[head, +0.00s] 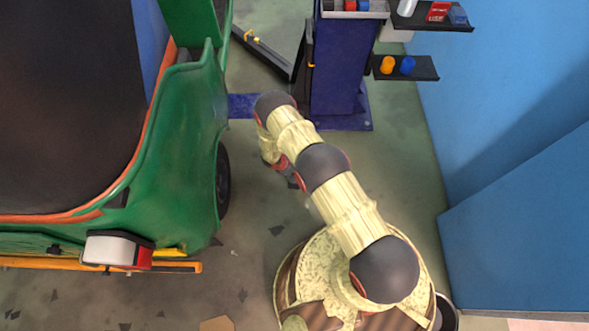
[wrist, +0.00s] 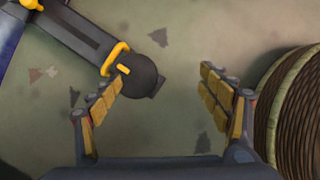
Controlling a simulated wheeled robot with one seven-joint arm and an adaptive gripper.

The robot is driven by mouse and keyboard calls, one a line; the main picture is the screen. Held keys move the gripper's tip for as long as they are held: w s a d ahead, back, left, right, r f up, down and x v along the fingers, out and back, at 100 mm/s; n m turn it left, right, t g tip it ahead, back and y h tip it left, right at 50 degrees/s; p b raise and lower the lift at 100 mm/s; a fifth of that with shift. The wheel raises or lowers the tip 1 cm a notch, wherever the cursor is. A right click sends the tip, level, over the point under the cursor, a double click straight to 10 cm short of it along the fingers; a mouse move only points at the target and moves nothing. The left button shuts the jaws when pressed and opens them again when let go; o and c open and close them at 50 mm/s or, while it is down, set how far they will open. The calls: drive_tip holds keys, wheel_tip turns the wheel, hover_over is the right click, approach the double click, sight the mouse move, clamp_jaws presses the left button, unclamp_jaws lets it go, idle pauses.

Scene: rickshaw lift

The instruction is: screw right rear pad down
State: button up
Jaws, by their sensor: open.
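In the wrist view, a dark lift arm (wrist: 75,32) comes in from the upper left and ends in a round dark pad (wrist: 138,72). A yellow ring (wrist: 115,58) sits at the arm's end beside the pad. My gripper (wrist: 165,80) is open and empty. Its left finger overlaps the pad's near left edge in the picture, and the right finger stands over bare floor. I cannot tell the height between fingers and pad.
The green rickshaw (head: 190,130) stands at the left, with a wheel (head: 223,180) near my arm. A blue lift column (head: 338,65) stands behind my arm. Another dark lift arm (head: 265,58) reaches up left. Shelves (head: 425,73) and a blue wall (head: 510,100) are at the right.

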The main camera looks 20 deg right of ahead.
drive_tip(key=w, duration=0.1)
drive_tip(key=w+a+n, duration=0.1)
drive_tip(key=shift+w+a+r+t, duration=0.15)
drive_tip(key=shift+w+t, duration=0.15)
drive_tip(key=shift+w, duration=0.1)
drive_tip(key=shift+w+a+n+y, duration=0.15)
drive_tip(key=shift+a+n+y, duration=0.15)
drive_tip(key=shift+n, duration=0.1)
drive_tip(key=shift+a+f, duration=0.15)
drive_tip(key=shift+f, duration=0.25)
drive_tip(key=b+x, duration=0.3)
drive_tip(key=x, duration=0.4)
drive_tip(key=shift+w+f+b, duration=0.15)
drive_tip(key=shift+b, duration=0.15)
drive_tip(key=c, duration=1.1)
drive_tip(key=shift+c, duration=0.2)
